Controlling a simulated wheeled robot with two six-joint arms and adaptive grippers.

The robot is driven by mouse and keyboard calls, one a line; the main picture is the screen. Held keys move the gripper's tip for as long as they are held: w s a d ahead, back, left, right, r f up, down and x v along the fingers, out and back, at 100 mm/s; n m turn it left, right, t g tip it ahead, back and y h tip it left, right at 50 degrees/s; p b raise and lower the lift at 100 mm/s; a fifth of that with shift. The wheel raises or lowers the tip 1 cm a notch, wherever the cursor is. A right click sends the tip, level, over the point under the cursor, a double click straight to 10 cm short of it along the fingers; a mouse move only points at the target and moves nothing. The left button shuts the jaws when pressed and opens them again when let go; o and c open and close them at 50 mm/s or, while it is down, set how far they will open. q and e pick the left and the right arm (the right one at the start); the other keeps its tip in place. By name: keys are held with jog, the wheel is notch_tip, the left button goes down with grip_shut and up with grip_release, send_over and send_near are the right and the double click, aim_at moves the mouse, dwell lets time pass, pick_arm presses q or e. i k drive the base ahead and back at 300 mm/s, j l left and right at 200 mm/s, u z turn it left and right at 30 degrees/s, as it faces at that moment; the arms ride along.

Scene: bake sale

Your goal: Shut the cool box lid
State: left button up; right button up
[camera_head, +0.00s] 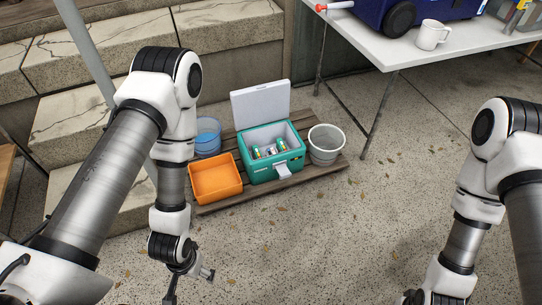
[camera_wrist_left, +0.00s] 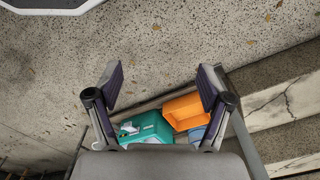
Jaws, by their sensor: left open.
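The teal cool box (camera_head: 275,168) stands on a low wooden pallet in the middle of the head view. Its white lid (camera_head: 262,104) stands upright, hinged open at the back edge. Several cans (camera_head: 268,151) lie inside it. My left gripper (camera_head: 190,287) hangs in front of and to the left of the box, apart from it. In the left wrist view the left gripper (camera_wrist_left: 160,88) is open and empty, with part of the cool box (camera_wrist_left: 150,125) showing beyond it. My right arm enters at the right of the head view, but its fingers are not visible.
An orange bin (camera_head: 217,180) stands left of the cool box, with a blue bucket (camera_head: 207,135) behind it. A grey bucket (camera_head: 325,146) stands to the right. Stone steps rise at back left. A white table (camera_head: 420,52) stands at back right. The floor in front is clear.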

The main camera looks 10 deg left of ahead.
aim_at(255, 106)
jog(key=i+j, duration=0.1)
jog(key=i, duration=0.45)
jog(key=i+j, duration=0.15)
jog(key=i, duration=0.4)
jog(key=i+j+z, duration=0.1)
jog(key=i, duration=0.45)
